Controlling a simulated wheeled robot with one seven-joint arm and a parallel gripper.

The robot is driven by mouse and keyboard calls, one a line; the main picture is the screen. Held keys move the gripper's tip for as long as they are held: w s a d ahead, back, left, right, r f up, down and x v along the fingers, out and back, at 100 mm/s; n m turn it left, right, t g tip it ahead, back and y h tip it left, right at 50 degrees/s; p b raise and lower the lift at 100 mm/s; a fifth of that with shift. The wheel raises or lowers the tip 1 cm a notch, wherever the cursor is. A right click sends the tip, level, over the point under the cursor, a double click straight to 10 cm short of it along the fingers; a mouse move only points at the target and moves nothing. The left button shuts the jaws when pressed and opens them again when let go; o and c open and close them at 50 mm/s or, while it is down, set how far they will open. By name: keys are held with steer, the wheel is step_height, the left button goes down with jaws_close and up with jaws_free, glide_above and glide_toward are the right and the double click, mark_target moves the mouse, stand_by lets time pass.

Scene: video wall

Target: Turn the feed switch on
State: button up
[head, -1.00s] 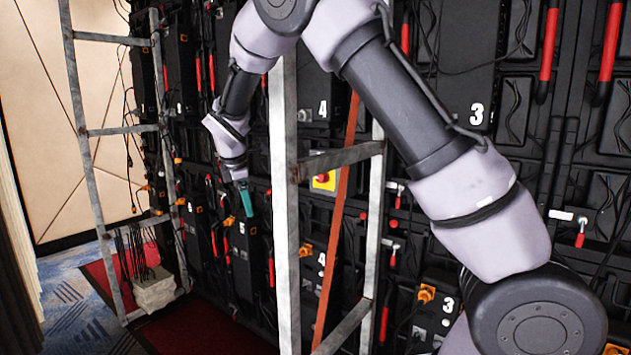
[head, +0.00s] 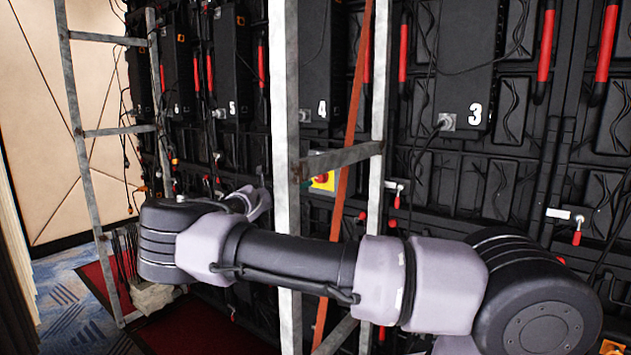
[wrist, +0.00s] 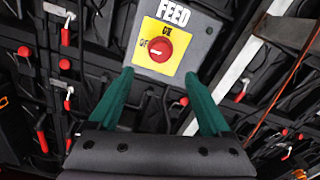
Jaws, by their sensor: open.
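The feed switch is a red round knob (wrist: 160,48) on a yellow plate, on a grey box marked FEED. A white mark on the knob lies toward the OFF label at its left; the ON label is above it. In the head view the yellow plate (head: 326,181) shows partly, just right of the pale scaffold post. My gripper (wrist: 158,77) is open and empty, its green fingers on either side below the knob and apart from it. In the head view my gripper is mostly hidden behind the post.
A metal scaffold frame (head: 284,110) with a slanting orange strip (head: 345,130) stands before the wall, close to my arm. Another ladder-like frame (head: 88,170) stands at the left. Black panels with red handles and cables (head: 470,90) fill the wall.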

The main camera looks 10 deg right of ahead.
mark_target(318, 178)
steer(key=x, duration=1)
steer(key=shift+w+d, duration=0.15)
steer(key=shift+d, duration=0.05)
steer(key=shift+f, duration=0.1)
jaws_close()
